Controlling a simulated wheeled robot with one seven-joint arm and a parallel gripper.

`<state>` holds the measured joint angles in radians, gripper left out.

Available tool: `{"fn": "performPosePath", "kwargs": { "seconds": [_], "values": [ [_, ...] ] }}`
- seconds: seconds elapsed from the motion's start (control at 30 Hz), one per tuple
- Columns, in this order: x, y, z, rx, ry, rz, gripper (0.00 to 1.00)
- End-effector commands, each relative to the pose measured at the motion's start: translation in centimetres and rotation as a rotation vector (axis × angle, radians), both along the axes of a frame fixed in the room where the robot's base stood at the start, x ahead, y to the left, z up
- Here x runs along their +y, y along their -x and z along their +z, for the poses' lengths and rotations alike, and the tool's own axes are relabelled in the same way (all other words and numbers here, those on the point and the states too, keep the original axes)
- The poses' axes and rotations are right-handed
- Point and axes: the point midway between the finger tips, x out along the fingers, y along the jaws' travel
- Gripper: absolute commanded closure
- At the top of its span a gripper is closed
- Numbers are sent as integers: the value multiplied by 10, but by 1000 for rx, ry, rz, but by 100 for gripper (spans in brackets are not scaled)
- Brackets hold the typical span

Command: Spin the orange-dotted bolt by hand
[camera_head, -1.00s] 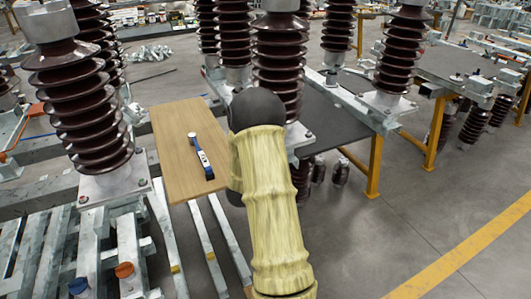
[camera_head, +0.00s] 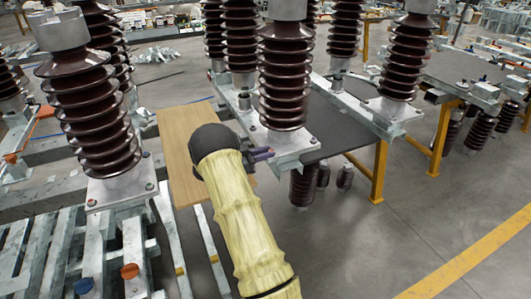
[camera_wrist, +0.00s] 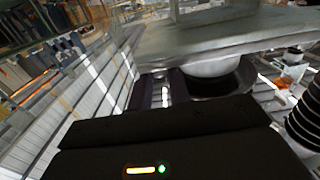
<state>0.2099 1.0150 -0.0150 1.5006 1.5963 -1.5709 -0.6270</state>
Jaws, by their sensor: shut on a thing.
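My gripper (camera_head: 262,154) is at the left corner of the base plate (camera_head: 290,150) under the front middle brown insulator (camera_head: 285,75). In the wrist view the dark finger parts (camera_wrist: 162,88) are just below the plate's edge (camera_wrist: 220,38). A small bright strip shows between them. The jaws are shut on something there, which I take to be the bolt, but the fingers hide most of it. I see no orange dot in either view. Another bolt (camera_head: 313,140) shows on the plate's right side.
A wooden board (camera_head: 178,130) lies left of my arm, partly covered by it. Other insulators (camera_head: 90,110) stand close on the left and at the right (camera_head: 405,60). Open floor (camera_head: 390,240) lies to the right.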

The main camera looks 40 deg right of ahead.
Motion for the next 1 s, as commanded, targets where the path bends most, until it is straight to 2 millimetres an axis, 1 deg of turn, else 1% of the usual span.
{"fn": "performPosePath", "kwargs": {
  "seconds": [0.03, 0.5, 0.7, 1.0],
  "values": [
    [0, -3, 1, -5, 2, -31, 100],
    [-3, -8, -1, -4, 3, -313, 100],
    [-5, -10, 0, -3, 3, -401, 100],
    [-6, -11, 1, -2, 5, -483, 100]
  ]
}}
